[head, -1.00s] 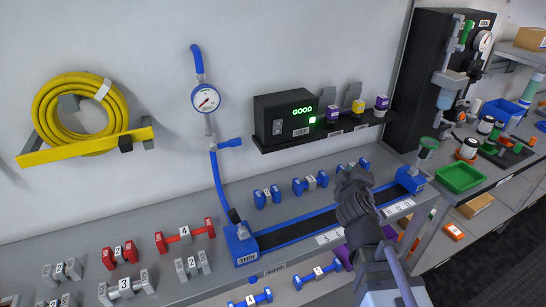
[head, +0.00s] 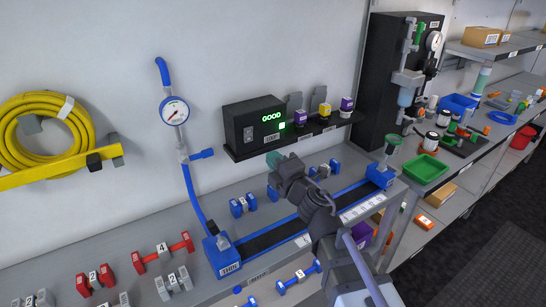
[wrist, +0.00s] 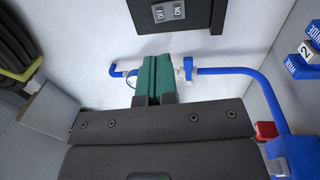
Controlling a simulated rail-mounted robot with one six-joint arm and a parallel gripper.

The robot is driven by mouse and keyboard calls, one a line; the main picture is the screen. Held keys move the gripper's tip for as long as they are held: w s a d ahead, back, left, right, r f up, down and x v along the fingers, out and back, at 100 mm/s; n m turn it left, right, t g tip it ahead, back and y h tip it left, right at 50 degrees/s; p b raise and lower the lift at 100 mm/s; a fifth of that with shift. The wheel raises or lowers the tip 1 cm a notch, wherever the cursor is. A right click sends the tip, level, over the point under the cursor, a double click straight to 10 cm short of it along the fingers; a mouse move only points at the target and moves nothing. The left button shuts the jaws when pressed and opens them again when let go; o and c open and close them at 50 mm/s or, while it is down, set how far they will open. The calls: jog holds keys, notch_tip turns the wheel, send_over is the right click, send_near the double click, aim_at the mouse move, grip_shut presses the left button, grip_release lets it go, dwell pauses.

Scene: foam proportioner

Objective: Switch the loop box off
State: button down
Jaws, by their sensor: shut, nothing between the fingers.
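A blue pipe with a gauge (head: 174,111) stands left. Blue and red dumbbells (head: 162,253) lie on the bench below. The wall in front of the box is clear.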

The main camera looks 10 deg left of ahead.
aim_at(249, 131)
jog(key=p+x, duration=0.1)
jog(key=x, duration=1)
jog(key=shift+w+a, duration=0.15)
jog(key=shift+r, duration=0.1)
jog(key=shift+w+a+r, duration=0.1)
jog(key=shift+w, duration=0.05)
jog(key=r+p+v, duration=0.2)
jog(key=r+v, duration=0.1)
jog(key=v, duration=1)
jog(key=shift+s+d, duration=0.4)
